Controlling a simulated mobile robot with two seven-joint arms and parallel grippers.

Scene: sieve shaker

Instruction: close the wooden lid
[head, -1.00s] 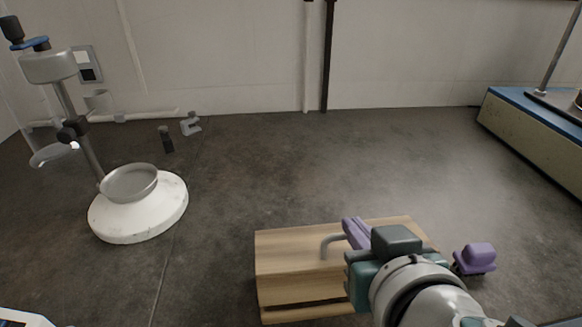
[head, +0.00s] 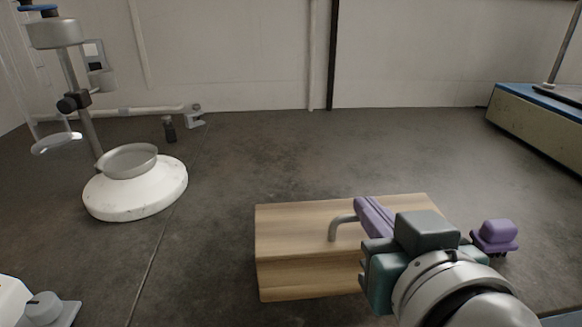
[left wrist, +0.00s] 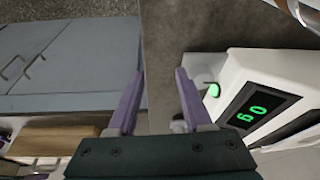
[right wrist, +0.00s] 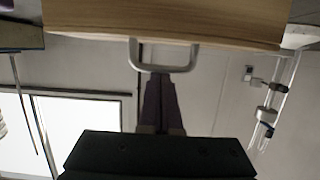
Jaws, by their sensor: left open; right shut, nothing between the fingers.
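The wooden box (head: 300,276) stands on the dark bench in the head view, with its wooden lid (head: 290,228) on top and a bent grey handle (head: 338,226) on the lid. No dark gap shows along the visible part of its front. My right gripper (head: 364,204) is shut and empty beside the handle; its arm hides the box's right part. In the right wrist view, the shut fingers (right wrist: 158,80) lie at the grey handle (right wrist: 164,69); whether they touch it is unclear. My left gripper (left wrist: 157,85) is open and empty in the left wrist view.
A purple block-shaped object (head: 495,235) lies right of the box. A stand with a white round base (head: 135,195) is at left. A white device with a green display (left wrist: 262,108) is near my left gripper. The bench behind the box is clear.

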